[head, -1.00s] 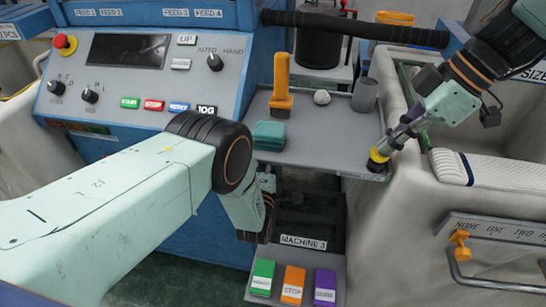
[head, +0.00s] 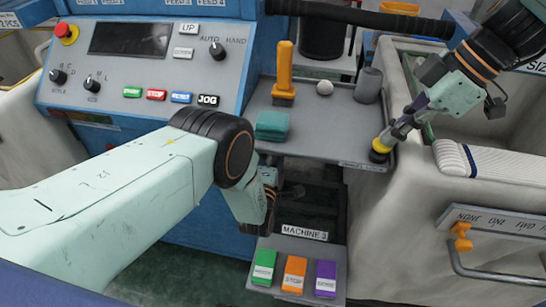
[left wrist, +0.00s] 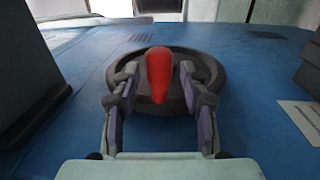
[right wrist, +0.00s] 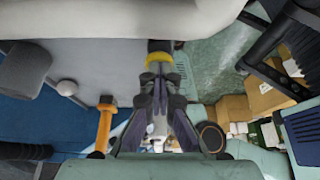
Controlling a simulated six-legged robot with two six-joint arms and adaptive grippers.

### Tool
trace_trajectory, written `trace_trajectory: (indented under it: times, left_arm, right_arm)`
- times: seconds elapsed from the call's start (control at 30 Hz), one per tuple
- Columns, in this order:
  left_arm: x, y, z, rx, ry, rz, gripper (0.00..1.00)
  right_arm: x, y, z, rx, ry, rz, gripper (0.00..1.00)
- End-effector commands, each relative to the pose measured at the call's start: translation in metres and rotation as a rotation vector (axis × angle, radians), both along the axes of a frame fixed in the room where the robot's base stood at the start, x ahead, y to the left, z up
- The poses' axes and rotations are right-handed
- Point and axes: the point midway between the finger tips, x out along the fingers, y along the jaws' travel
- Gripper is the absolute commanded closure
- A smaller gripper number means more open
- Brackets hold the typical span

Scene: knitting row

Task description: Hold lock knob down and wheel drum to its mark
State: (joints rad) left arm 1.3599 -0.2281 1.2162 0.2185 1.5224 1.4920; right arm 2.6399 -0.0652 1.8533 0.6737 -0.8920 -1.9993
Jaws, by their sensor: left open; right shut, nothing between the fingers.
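The lock knob, yellow with a black base (head: 379,153), is at the front right corner of the grey tray, and its yellow part shows in the right wrist view (right wrist: 159,57). My right gripper (head: 388,143) is shut and empty, its closed tips against or just over the knob; I cannot tell how far down the knob is. In the left wrist view, a dark round wheel (left wrist: 207,70) on a blue panel carries a red handle (left wrist: 160,72). My left gripper (left wrist: 158,84) is open, one finger on each side of the handle. The head view hides this wheel and the drum's mark.
The grey tray (head: 330,128) holds an orange-handled brush (head: 285,70), a teal block (head: 272,125), a white ball (head: 325,87) and a grey cup (head: 368,85). Green, orange and purple buttons (head: 295,278) sit below the MACHINE 3 sign (head: 304,232). A pale bin (head: 400,220) stands right.

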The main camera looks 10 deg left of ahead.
Motion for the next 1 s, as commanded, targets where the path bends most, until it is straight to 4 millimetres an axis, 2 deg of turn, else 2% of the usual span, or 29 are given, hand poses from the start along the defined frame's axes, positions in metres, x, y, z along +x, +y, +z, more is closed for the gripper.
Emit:
trace_trajectory:
  times: [0.17, 0.4, 0.6, 0.8, 1.0]
  left_arm:
    - [-0.02, -0.001, -0.003, 0.001, 0.005, -0.002, 0.56]
    - [-0.069, -0.001, -0.007, 0.001, 0.005, -0.003, 0.56]
    - [-0.102, 0.0, -0.009, 0.0, 0.003, -0.001, 0.56]
    - [-0.118, 0.0, -0.01, 0.0, 0.001, -0.001, 0.56]
    - [-0.119, 0.0, -0.01, 0.0, 0.0, 0.0, 0.56]
  right_arm:
    - [-0.001, 0.0, -0.003, -0.003, 0.004, 0.001, 1.0]
    - [-0.001, 0.0, -0.003, -0.003, 0.005, 0.001, 1.0]
    - [-0.001, 0.0, -0.003, -0.003, 0.005, 0.001, 1.0]
    - [-0.001, 0.0, -0.003, -0.003, 0.005, 0.001, 1.0]
    - [-0.001, 0.0, -0.003, -0.003, 0.005, 0.001, 1.0]
